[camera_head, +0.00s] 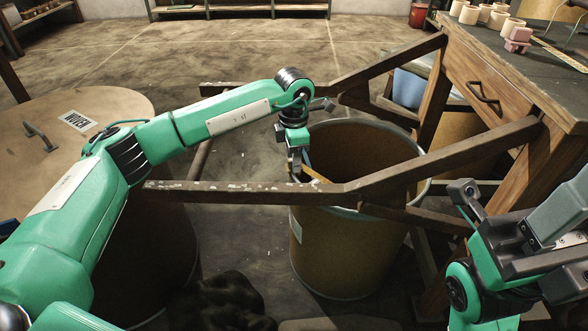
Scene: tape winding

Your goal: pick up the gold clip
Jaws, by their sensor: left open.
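A thin gold strip (316,173) shows just right of my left gripper, at the near side of the drum's mouth. It is small and partly hidden, and I cannot tell for sure that it is the gold clip. My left gripper (295,172) is open and points down beside the strip, just behind the near wooden rail. I cannot tell whether a finger touches the strip. My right gripper (468,205) is at the lower right, in front of the table's legs. Its jaw state is unclear.
A brown drum (345,255) stands under the wooden rails (260,194). A wooden table (500,85) at the right holds several pale rolls (468,14) and a pink block (517,38). A round brown lid (40,165) is at the left. The floor behind is clear.

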